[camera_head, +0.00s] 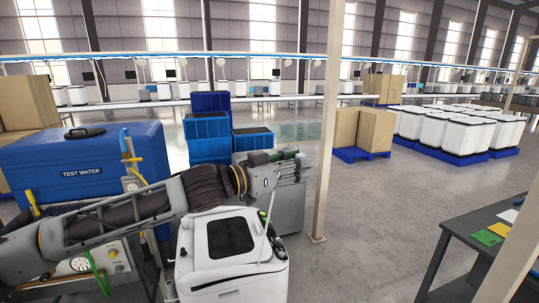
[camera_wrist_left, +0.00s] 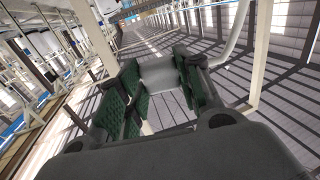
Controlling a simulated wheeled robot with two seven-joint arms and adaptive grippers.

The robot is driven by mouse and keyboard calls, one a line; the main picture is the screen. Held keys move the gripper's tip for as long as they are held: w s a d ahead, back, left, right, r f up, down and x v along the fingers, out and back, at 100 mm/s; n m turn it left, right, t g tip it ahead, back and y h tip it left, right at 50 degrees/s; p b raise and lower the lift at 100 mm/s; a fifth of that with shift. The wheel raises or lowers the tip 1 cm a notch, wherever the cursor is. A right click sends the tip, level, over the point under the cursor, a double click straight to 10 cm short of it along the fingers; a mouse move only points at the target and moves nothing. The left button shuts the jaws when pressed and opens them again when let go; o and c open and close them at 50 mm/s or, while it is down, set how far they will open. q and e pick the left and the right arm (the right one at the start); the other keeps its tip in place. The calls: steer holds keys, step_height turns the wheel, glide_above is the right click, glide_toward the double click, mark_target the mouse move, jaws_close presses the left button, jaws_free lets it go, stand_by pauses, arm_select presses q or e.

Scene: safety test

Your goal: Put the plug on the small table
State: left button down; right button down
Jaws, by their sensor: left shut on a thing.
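My left arm reaches in from the left in the head view. My left gripper (camera_head: 290,157) is above and behind the white machine's top. In the left wrist view its green-padded fingers (camera_wrist_left: 158,88) are shut on a pale grey, blocky piece, seemingly the plug (camera_wrist_left: 159,73). The fingers hide part of it, and I cannot make it out clearly in the head view. A dark table (camera_head: 470,222), perhaps the small table, stands at the right edge of the head view, well apart from the gripper. My right gripper is not in view.
A white machine (camera_head: 205,265) stands at the front centre, with a blue TEST WATER tank (camera_head: 85,160) to the left. A pale post (camera_head: 327,130) rises between the gripper and the dark table. Yellow and green sheets (camera_head: 487,237) lie on that table. Open floor (camera_head: 385,215) lies between.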

arm_select(q)
steer(key=shift+a+r+n+t+y, duration=0.85)
steer(key=shift+r+n+t+y, duration=0.7)
steer(key=shift+r, duration=1.35)
steer(key=w+a+f+n+t+y, duration=0.2)
steer(key=a+y, duration=0.1)
steer(key=a, duration=0.3)
steer(key=w+a+f+n+t+y, duration=0.2)
steer(key=a, duration=0.3)
steer(key=w+a+f+n+t+y, duration=0.1)
steer(key=a+f+y, duration=0.1)
steer(key=a+f, duration=0.45)
steer(key=w+a+f+n+y, duration=0.1)
steer(key=a+f+n+y, duration=0.15)
steer(key=a+f, duration=0.4)
steer(key=s+f+y, duration=0.1)
steer(key=s+f, duration=0.3)
steer(key=f, duration=0.7)
steer(key=s+a+f, duration=0.1)
steer(key=s+f, duration=0.4)
steer(key=f, duration=0.6)
steer(key=s+a+f+n+y, duration=0.1)
steer(key=s+f, duration=0.3)
steer(key=f, duration=0.7)
steer(key=shift+s+a+y, duration=0.2)
steer(key=shift+s+y, duration=0.1)
steer(key=shift+s, duration=0.1)
